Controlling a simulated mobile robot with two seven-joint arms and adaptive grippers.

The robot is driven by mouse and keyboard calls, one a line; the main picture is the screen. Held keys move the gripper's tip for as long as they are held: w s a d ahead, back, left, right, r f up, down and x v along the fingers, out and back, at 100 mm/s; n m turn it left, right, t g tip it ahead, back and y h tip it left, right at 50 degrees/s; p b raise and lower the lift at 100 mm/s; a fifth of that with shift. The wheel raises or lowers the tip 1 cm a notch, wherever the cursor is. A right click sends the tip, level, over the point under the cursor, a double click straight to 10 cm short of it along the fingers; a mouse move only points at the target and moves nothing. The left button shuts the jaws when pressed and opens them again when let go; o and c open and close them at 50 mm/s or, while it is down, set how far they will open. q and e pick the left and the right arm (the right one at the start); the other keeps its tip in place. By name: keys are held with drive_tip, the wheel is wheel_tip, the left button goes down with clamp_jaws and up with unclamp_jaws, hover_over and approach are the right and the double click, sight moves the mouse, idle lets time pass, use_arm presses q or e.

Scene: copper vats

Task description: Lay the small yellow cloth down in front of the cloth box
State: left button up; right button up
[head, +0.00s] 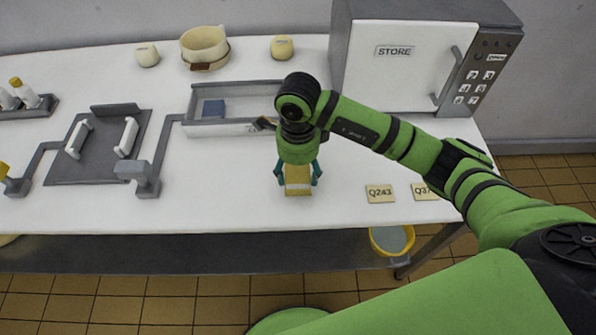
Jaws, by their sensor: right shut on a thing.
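My right gripper (298,181), with teal fingers, points down over the white table (230,205). It is shut on the small yellow cloth (298,186), which shows between and below the fingers. I cannot tell whether the cloth touches the table top. The cloth box (215,129), a grey open tray with a partly hidden label on its white front, is behind and to the left of the gripper. My arm hides the box's right end. My left gripper is not in view.
A STORE cabinet (405,65) stands at the back right. Label plates (380,194) lie right of the gripper. A grey tray with posts (90,165) is at the left. Cream pots (204,45) stand at the back. The table's front edge is close below the gripper.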

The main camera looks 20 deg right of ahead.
wheel_tip(320, 180, down, 2)
drive_tip(key=shift+f, duration=0.1)
drive_tip(key=shift+f, duration=0.15)
drive_tip(key=o, duration=1.1)
